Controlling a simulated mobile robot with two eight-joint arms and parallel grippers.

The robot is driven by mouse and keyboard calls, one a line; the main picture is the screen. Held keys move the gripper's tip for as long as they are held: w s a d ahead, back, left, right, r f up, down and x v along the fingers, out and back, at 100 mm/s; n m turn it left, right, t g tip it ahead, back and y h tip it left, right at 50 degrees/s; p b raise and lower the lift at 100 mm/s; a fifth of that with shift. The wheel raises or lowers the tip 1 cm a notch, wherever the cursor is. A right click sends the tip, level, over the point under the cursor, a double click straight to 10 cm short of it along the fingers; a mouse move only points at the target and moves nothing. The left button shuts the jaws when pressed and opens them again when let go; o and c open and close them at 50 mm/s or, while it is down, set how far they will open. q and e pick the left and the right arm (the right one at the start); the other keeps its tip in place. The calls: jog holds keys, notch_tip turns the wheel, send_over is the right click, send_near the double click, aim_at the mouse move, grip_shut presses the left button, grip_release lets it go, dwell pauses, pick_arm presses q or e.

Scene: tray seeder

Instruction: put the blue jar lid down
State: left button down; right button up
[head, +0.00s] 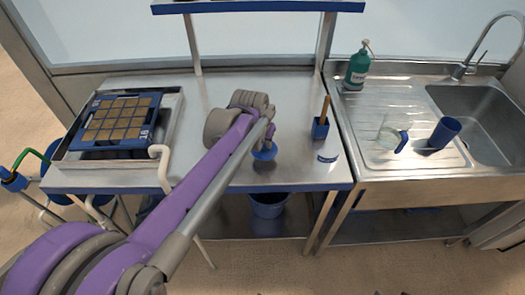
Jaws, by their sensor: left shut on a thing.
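My left arm reaches across from the lower left. Its gripper (268,138) is over the front middle of the steel table (215,165), with the fingers pointing down. It is shut on the blue jar lid (264,153), which shows as a small round blue piece just below the fingers. The arm and gripper hide part of the lid. I cannot tell whether the lid touches the table or hangs just above it. My right gripper is not in view.
A blue seed tray (92,136) sits in a metal tray (172,125) at left. A green bottle (356,70), clear vessel (388,137) and blue cup (444,132) stand by the sink.

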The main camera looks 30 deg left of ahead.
aim_at(263, 150)
pick_arm(q)
jog(key=shift+f, duration=1.8)
jog(key=shift+f+b, duration=0.2)
jog(key=shift+b, duration=0.1)
jog(key=c, duration=0.7)
grip_release()
jog(key=shift+r, duration=0.1)
